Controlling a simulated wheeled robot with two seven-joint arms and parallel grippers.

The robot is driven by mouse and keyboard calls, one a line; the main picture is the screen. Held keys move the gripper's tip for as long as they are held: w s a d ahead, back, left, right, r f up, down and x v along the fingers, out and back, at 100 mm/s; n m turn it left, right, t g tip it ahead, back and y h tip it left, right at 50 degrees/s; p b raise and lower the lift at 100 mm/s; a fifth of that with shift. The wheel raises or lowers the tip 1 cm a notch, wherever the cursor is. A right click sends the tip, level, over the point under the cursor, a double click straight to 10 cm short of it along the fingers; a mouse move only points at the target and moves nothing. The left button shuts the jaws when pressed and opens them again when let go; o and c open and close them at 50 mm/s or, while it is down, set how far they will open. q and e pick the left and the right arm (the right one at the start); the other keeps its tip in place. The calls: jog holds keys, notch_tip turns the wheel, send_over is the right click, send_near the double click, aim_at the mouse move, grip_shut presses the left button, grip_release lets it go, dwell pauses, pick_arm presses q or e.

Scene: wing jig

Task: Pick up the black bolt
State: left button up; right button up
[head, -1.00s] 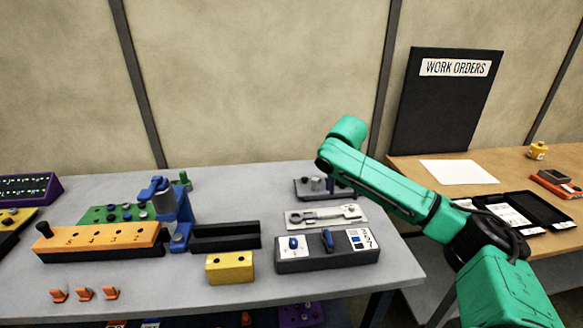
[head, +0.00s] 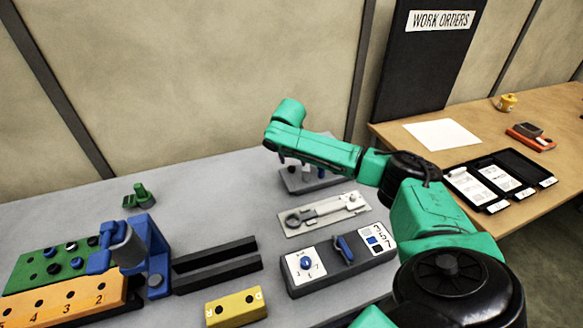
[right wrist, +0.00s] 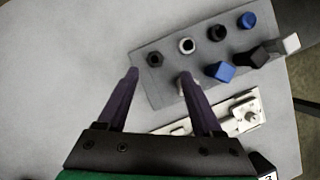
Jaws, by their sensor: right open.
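My right gripper (right wrist: 158,76) is open, its two purple fingers reaching over the near edge of a grey rack (right wrist: 150,87) in the right wrist view. A black hex-shaped piece (right wrist: 154,59) stands in the rack's back row, just beyond the gap between the fingertips. Another black piece (right wrist: 217,33) is farther right in that row, and a black bolt-like piece (right wrist: 258,55) is in the front row; I cannot tell which is the black bolt. Nothing is between the fingers. In the head view my right arm partly hides the rack (head: 318,186). My left gripper is out of view.
Near the black pieces are a grey ring-topped piece (right wrist: 186,46), a blue piece (right wrist: 246,20) and a blue block-headed piece (right wrist: 222,70). A pale plate with a wrench shape (head: 325,213) and a dark switch box (head: 340,265) lie in front of the rack. A blue clamp (head: 146,255) stands left.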

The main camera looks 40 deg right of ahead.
aim_at(292, 169)
jog(key=f, duration=0.1)
jog(key=f+p, duration=0.1)
jog(key=f, duration=0.1)
jog(key=shift+w+a+f, duration=0.15)
jog(key=shift+w, duration=0.2)
jog(key=x, duration=0.2)
jog(key=shift+w+d+f, duration=0.25)
jog(key=shift+d, duration=0.05)
jog(key=shift+w+d+f, duration=0.2)
jog(key=shift+s+a+r, duration=0.15)
jog(key=shift+r, duration=0.05)
grip_shut()
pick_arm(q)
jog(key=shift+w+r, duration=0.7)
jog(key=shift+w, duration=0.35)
pick_arm(e)
jog(key=shift+r, duration=0.55)
pick_arm(q)
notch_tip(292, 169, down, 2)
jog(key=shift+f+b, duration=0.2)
jog(key=shift+b, duration=0.95)
pick_arm(e)
notch_tip(292, 169, up, 19)
